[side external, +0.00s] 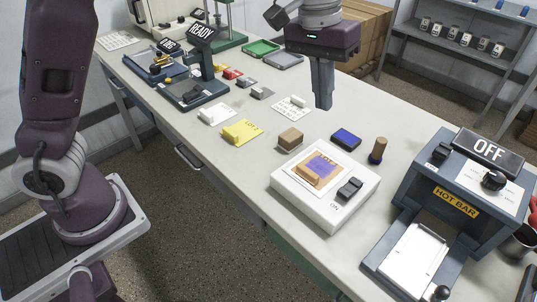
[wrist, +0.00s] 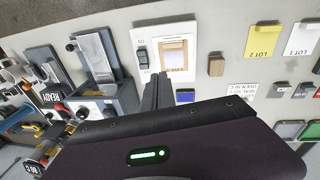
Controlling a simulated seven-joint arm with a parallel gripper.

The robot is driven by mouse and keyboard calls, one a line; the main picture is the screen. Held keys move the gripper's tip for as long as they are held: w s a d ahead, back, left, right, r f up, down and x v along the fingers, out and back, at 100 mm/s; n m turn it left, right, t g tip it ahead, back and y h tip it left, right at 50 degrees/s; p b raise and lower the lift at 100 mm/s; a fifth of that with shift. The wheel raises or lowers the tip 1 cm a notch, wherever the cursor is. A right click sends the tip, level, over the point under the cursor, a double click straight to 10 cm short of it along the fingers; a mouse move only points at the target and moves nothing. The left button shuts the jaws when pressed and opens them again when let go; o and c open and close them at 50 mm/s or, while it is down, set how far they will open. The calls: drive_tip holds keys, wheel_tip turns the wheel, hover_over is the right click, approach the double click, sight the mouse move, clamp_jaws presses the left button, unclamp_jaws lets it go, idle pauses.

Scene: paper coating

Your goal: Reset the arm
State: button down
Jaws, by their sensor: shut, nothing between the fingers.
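My gripper (side external: 322,98) hangs fingers-down above the white worktable (side external: 237,172), its two fingers together and empty. In the wrist view the closed fingers (wrist: 157,90) point at the table beside the white device. My arm's base stands at the left of the side view. No object touches the gripper, and its fingertips appear to be above the table surface.
The hot bar machine (side external: 455,203), marked OFF, stands at right. Yellow LOT 2 (side external: 241,132) and white LOT 1 cards lie left.

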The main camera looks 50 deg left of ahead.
drive_tip(key=s+a+r+t, duration=0.2)
drive_tip(key=s+a+r, duration=0.5)
drive_tip(key=s, duration=0.3)
drive_tip(key=s+a+f+t, duration=0.1)
drive_tip(key=s+a+f, duration=0.1)
drive_tip(key=s, duration=0.6)
drive_tip(key=s+a+f+m+t+y, duration=0.1)
drive_tip(key=s+a+f, duration=0.1)
drive_tip(key=s, duration=0.6)
drive_tip(key=shift+a+t+y, duration=0.3)
drive_tip(key=shift+a+t, duration=0.1)
drive_tip(key=shift+a, duration=0.15)
